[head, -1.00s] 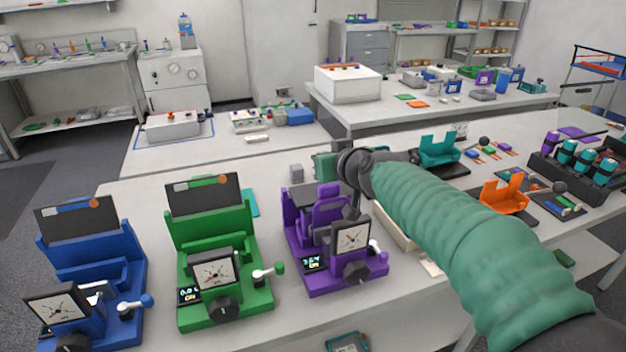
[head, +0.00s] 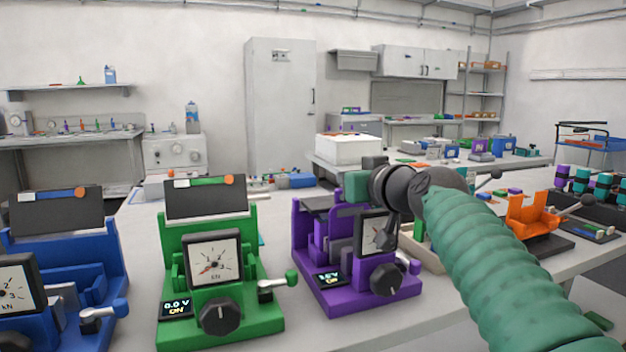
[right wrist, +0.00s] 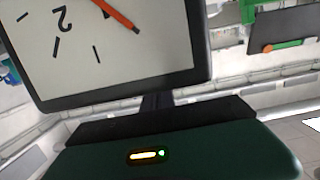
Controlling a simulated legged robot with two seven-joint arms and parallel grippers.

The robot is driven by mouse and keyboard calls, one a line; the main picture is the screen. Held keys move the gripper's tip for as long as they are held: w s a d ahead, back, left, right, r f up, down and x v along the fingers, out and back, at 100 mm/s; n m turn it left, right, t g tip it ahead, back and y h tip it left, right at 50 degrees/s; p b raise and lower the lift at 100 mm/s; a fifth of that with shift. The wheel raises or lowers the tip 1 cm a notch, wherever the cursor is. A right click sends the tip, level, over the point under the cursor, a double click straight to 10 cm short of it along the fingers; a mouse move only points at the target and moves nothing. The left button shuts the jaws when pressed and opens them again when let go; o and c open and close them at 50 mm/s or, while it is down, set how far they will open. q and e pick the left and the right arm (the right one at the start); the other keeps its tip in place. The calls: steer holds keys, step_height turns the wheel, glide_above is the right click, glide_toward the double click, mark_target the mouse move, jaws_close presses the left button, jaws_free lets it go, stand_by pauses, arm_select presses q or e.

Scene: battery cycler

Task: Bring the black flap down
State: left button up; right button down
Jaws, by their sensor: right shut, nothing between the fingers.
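My right gripper (head: 386,240) is shut and empty, close by the purple cycler's dial (head: 371,236); contact cannot be told. In the right wrist view a dial (right wrist: 115,45) fills the upper left, and an upright black flap (right wrist: 285,28) shows at upper right. My left gripper is out of view.
An orange holder (head: 533,222) and a rack of cylinders (head: 590,185) stand to the right. A beige tray (head: 425,250) lies beside the purple cycler. Crank handles (head: 278,283) stick out at the cyclers' fronts.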

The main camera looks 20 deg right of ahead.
mark_target(379, 211)
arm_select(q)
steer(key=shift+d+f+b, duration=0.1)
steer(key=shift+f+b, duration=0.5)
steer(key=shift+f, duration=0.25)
arm_select(e)
steer(key=shift+s+d+f, duration=0.3)
steer(key=shift+s+f, duration=0.05)
steer(key=shift+f, duration=0.3)
steer(key=shift+a+f, duration=0.1)
step_height(379, 211, up, 5)
steer(key=p, duration=0.5)
steer(key=s+f+b, duration=0.1)
steer(key=s, duration=0.2)
steer(key=s+f+b, duration=0.1)
steer(key=s, duration=0.2)
steer(key=s+f+b, duration=0.1)
steer(key=s, duration=0.2)
steer(key=shift+s+a+f, duration=0.3)
steer(key=shift+a+f, duration=0.05)
steer(key=shift+f, duration=0.05)
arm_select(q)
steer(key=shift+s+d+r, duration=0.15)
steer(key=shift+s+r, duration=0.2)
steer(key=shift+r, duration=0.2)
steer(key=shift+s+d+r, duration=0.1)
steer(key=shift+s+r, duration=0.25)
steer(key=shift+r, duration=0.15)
arm_select(e)
steer(key=shift+d, duration=0.15)
